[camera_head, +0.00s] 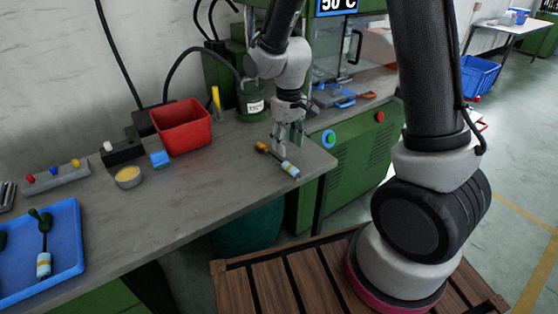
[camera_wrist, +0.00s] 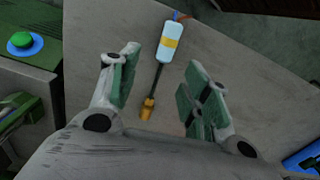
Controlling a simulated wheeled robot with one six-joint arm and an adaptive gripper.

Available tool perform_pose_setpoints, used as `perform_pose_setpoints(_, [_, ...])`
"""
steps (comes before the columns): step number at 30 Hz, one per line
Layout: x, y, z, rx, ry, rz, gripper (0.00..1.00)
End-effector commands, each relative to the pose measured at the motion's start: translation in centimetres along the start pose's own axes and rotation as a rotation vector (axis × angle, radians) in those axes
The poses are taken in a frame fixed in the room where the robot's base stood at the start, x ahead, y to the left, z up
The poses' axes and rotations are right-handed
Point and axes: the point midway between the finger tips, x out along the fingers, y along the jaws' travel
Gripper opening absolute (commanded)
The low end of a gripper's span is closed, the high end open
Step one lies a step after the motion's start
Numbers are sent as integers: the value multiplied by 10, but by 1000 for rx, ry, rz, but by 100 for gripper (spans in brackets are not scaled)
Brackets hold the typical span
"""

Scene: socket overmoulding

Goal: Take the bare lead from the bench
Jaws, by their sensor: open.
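The bare lead (camera_head: 277,161) lies on the bench (camera_head: 230,160) near its right corner. It has an orange-brown end, a dark cable and a light blue barrel with a yellow band. In the wrist view the lead (camera_wrist: 155,80) runs up and down the picture, its barrel far and its orange-brown end near my gripper. My gripper (camera_head: 289,148) points down just above the lead. In the wrist view my gripper (camera_wrist: 158,85) is open, with one finger on each side of the lead's cable and clear space between. Nothing is held.
A red bin (camera_head: 181,126), a blue block (camera_head: 160,159) and a round dish (camera_head: 128,178) stand further left on the bench. A blue tray (camera_head: 62,250) at the far left holds another lead with a dark moulded end. A green machine with buttons stands to the right.

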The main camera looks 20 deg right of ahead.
Motion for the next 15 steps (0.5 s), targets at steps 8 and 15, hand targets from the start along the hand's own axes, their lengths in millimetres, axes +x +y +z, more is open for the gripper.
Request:
perform_pose_setpoints(8, [37, -4, 4, 0, -5, 0, 48])
perform_pose_setpoints(15, [68, -7, 4, 2, -3, 0, 48])
